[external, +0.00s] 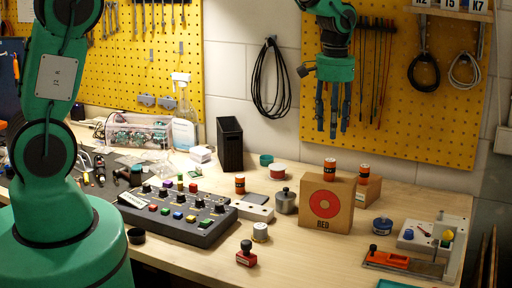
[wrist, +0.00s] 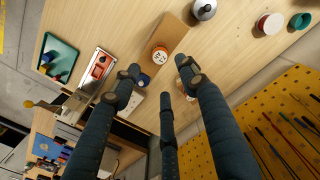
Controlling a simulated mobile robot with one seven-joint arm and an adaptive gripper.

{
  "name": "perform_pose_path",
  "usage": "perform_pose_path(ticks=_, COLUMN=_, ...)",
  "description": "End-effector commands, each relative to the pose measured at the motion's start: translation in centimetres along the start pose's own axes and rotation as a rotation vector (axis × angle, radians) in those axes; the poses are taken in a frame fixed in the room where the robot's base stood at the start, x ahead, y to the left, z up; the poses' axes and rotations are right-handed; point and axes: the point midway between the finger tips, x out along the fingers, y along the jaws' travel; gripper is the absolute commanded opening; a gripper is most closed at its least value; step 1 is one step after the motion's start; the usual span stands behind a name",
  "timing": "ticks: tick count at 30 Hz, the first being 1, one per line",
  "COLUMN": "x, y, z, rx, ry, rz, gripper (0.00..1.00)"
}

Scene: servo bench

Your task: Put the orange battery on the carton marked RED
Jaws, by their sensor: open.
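The brown carton marked RED (external: 341,219), with a red ring on its front, stands upright on the bench. An orange-and-black battery (external: 330,166) shows at its top; whether it stands on the carton or just behind it is unclear. A second orange battery (external: 364,170) stands on a smaller brown box (external: 371,190) behind right. A third orange item (external: 240,185) is by the button panel. My gripper (external: 333,132) hangs open and empty above the carton, apart from it. In the wrist view two batteries show, one in clear sight (wrist: 160,55), the other (wrist: 183,88) partly behind a finger.
A grey metal pot (external: 285,202) stands left of the carton. A blue-black tin (external: 382,226) and a tray with an orange tool (external: 390,258) lie right. A button panel (external: 178,232) fills the left. A red stamp (external: 246,255) stands in front. A yellow pegboard (external: 440,110) rises behind.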

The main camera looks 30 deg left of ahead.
Motion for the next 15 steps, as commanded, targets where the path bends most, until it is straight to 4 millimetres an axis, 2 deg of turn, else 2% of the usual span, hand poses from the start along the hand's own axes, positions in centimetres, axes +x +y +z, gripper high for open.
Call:
perform_pose_path(ticks=9, x=-0.3, y=-0.2, z=0.0, rx=-0.001, ry=0.002, rz=0.001, gripper=0.44)
perform_pose_path(ticks=15, x=-2.6, y=-2.1, z=0.5, rx=-0.008, ry=0.021, rz=0.008, gripper=0.44)
